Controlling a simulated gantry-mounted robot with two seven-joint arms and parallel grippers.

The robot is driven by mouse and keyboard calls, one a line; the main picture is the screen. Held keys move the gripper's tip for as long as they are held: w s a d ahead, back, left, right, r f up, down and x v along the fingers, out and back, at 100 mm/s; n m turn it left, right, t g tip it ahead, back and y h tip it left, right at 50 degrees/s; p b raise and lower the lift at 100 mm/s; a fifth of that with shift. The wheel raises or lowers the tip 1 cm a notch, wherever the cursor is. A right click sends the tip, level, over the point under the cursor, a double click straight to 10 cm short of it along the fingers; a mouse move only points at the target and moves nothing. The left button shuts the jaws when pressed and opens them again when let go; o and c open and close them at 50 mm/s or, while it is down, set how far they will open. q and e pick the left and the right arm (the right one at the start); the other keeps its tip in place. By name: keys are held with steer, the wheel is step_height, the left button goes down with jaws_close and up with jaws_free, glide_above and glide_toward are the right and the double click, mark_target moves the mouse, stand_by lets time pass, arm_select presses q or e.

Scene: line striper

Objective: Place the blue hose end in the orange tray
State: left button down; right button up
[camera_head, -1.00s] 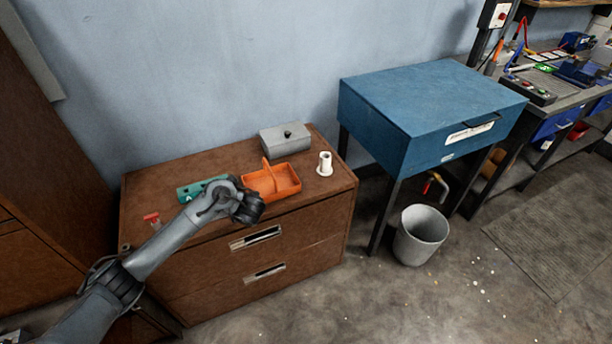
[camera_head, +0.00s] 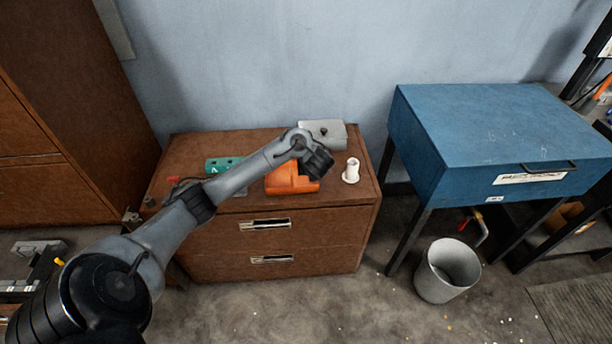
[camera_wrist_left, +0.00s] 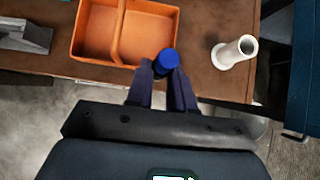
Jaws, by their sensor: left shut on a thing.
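In the left wrist view my left gripper (camera_wrist_left: 163,84) is shut on the blue hose end (camera_wrist_left: 167,61), a small blue cylinder between its fingertips. The orange tray (camera_wrist_left: 93,57) lies just beyond, up and to the left, with a divider across it. The hose end appears at the tray's near right edge; I cannot tell how high it is above the cabinet top. In the head view the left gripper (camera_head: 318,163) hangs over the right part of the orange tray (camera_head: 283,180) and hides part of it. The hose end is hidden there. My right gripper is not in view.
The tray is on a brown cabinet (camera_head: 225,209). A white flanged tube (camera_head: 351,171) stands right of the tray, a grey box (camera_head: 327,131) behind it and a teal block (camera_head: 221,164) to its left. A blue desk (camera_head: 480,120) and grey bin (camera_head: 446,272) are further right.

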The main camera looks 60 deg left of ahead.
arm_select(q)
steer(key=shift+s+a+b+x, duration=0.2)
steer(key=shift+b+x, duration=0.85)
steer(key=shift+x, duration=1.05)
steer(key=shift+s+a+b+x, duration=0.25)
steer(key=shift+b+x, duration=0.85)
steer(key=shift+x, duration=1)
steer(key=shift+s+a+b+x, duration=0.2)
steer(key=shift+b+x, duration=0.85)
steer(key=shift+x, duration=1)
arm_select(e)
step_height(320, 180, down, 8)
arm_select(q)
steer(key=c, duration=1)
jaws_free()
